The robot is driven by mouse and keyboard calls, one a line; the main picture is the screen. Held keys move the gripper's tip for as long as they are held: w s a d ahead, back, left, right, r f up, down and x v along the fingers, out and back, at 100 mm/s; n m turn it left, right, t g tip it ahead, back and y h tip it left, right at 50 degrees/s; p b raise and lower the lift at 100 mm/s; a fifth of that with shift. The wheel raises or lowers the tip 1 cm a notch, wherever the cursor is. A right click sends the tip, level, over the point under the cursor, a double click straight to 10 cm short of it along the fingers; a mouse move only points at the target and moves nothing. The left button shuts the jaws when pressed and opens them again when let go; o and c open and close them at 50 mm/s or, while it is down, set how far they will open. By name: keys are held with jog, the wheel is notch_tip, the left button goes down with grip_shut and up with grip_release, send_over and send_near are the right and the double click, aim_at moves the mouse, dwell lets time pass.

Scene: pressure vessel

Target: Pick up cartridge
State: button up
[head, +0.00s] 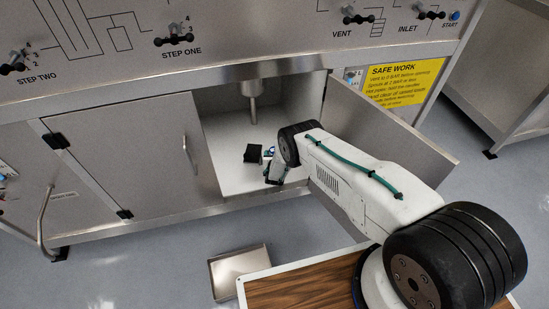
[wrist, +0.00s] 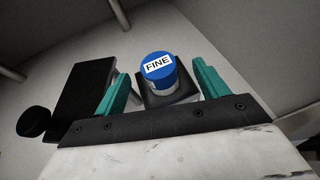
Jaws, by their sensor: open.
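The cartridge (wrist: 160,68) has a blue cap with a white label reading FINE and a pale body below it. In the wrist view it stands in a black square holder (wrist: 172,95). The teal fingers of my gripper (wrist: 161,86) are apart, one on each side of the cartridge, with visible gaps. In the head view my gripper (head: 273,170) reaches into the open cabinet compartment (head: 228,120). Only a small bit of blue shows beside it there, and my wrist hides most of that spot.
A black block (wrist: 85,85) stands left of the cartridge; it also shows in the head view (head: 253,153). A metal pipe (head: 252,108) hangs from the compartment's top. The open cabinet door (head: 385,135) is close to my arm's right. A metal tray (head: 238,270) is below.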

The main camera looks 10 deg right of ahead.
jog(key=shift+a+f+x, duration=0.1)
jog(key=shift+f+x, duration=0.1)
jog(key=shift+x, duration=0.85)
jog(key=shift+a+f+x, duration=0.15)
jog(key=shift+x, duration=0.95)
jog(key=shift+s, duration=0.1)
jog(key=c, duration=1.4)
jog(key=shift+c, duration=0.2)
jog(key=shift+r, duration=0.1)
